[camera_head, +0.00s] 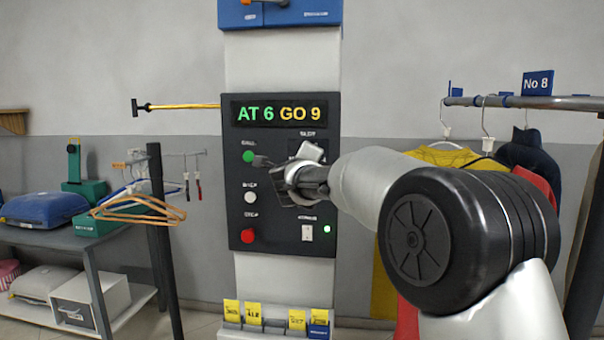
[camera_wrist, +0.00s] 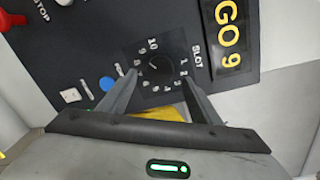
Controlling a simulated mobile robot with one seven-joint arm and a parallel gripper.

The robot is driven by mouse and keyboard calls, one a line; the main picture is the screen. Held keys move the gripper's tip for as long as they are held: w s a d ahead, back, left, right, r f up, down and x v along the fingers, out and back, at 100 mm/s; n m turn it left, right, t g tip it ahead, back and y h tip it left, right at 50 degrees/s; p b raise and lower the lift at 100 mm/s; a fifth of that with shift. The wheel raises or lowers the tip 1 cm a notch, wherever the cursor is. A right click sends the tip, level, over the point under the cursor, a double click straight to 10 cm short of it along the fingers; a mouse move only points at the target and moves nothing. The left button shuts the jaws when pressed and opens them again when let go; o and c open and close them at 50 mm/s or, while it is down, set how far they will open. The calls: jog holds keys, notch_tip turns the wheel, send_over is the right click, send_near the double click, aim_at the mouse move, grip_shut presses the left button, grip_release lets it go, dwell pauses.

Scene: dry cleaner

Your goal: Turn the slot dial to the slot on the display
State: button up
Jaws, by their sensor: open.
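The display (camera_head: 279,113) on the dark control panel (camera_head: 268,207) reads "AT 6" in green and "GO 9" in yellow. Part of the display (camera_wrist: 230,37), "GO 9", also shows in the wrist view. The round black slot dial (camera_wrist: 157,72) has numbers around it and the label "SLOT" beside it. My gripper (camera_wrist: 162,77) is open, with one finger on each side of the dial. I cannot tell whether the fingers touch it. In the head view my gripper (camera_head: 300,185) is in front of the panel and hides most of the dial. The dial's pointer is too small to read surely.
Green (camera_head: 248,157), white (camera_head: 250,197) and red (camera_head: 247,236) buttons run down the panel's left side. A white switch (camera_head: 307,233) is below my gripper. A rail (camera_head: 540,102) with clothes is at right; a hanger stand (camera_head: 162,240) is at left.

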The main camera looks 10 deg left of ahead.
jog(key=s, duration=1.3)
jog(key=shift+s+r, duration=0.35)
jog(key=shift+r, duration=0.05)
jog(key=shift+r, duration=0.1)
